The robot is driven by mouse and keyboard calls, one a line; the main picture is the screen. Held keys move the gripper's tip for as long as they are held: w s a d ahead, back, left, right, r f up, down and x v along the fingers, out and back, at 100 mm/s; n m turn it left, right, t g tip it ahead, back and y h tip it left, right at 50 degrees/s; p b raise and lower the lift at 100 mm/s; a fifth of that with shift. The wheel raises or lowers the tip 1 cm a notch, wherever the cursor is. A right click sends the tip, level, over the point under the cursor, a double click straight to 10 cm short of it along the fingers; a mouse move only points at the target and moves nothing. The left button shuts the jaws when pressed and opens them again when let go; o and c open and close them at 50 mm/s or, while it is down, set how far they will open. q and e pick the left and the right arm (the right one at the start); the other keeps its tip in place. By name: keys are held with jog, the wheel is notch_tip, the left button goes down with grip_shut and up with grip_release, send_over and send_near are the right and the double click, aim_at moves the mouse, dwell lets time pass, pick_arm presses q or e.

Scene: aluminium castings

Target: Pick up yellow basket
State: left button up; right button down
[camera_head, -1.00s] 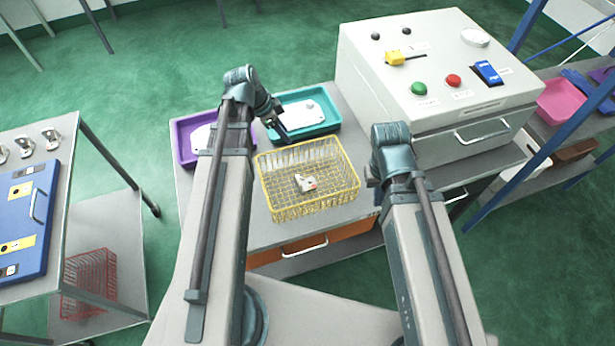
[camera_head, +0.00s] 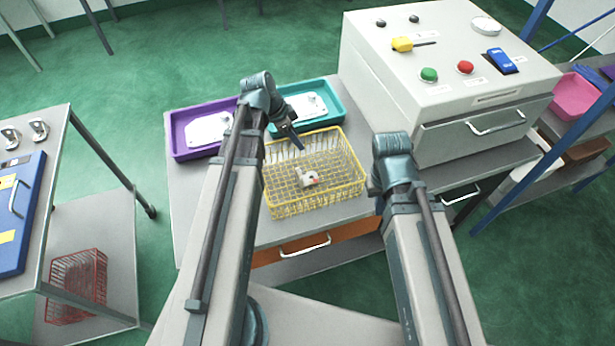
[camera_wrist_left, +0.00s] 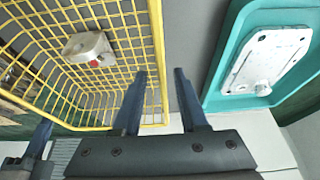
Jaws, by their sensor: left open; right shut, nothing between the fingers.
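The yellow wire basket (camera_head: 318,207) stands upright on the grey table. It holds a small pale casting with a red spot (camera_head: 308,178), also seen in the left wrist view (camera_wrist_left: 88,48). My left gripper (camera_head: 299,146) is open at the basket's back rim. In the left wrist view, the basket rim (camera_wrist_left: 157,60) runs between the tips of my left gripper (camera_wrist_left: 160,75); contact cannot be told. My right gripper (camera_head: 373,188) is beside the basket's right side, mostly hidden behind its wrist, and shut with nothing held.
A purple tray (camera_head: 178,140) and a teal tray (camera_head: 335,95), each with a pale plate, lie behind the basket. A grey machine with buttons (camera_head: 450,90) stands at the right. A side table with a red basket (camera_head: 76,285) below is at left.

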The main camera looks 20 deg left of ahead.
aim_at(305, 153)
pick_arm(q)
jog(key=b+x, duration=0.3)
jog(key=x, duration=0.1)
jog(key=shift+a+f+b, duration=0.25)
jog(key=shift+a+b, duration=0.1)
jog(key=shift+b, duration=0.05)
jog(key=shift+w+d+f+b, duration=0.15)
jog(key=shift+d+f+b, duration=0.1)
jog(key=shift+f+b, duration=0.2)
jog(key=shift+r, duration=0.1)
grip_shut()
dwell(0.6)
